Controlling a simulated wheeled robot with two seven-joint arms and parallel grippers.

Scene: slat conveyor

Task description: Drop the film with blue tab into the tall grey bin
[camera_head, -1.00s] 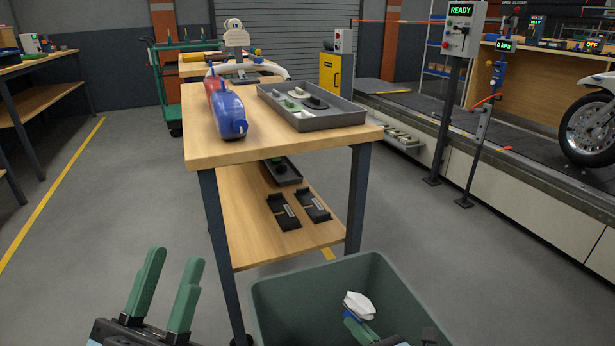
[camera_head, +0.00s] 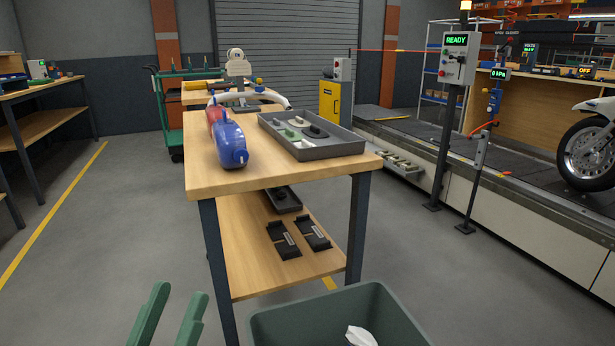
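A crumpled white film (camera_head: 360,336) shows at the bottom edge of the head view, against the inside of a grey-green bin (camera_head: 290,313). Its lower part is cut off and no blue tab shows now. I cannot tell whether it is held or lies in the bin. The bin stands in front of the wooden table, with its lower part out of frame. My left gripper (camera_head: 180,291) is at the bottom left of the bin, its two green fingers apart with nothing between them. My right gripper is out of the picture.
A wooden table (camera_head: 208,180) with a lower shelf stands just beyond the bin. It bears a blue bottle (camera_head: 231,146), a red one behind it and a grey tray (camera_head: 330,149) of parts. The conveyor runs along the right. Floor at the left is clear.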

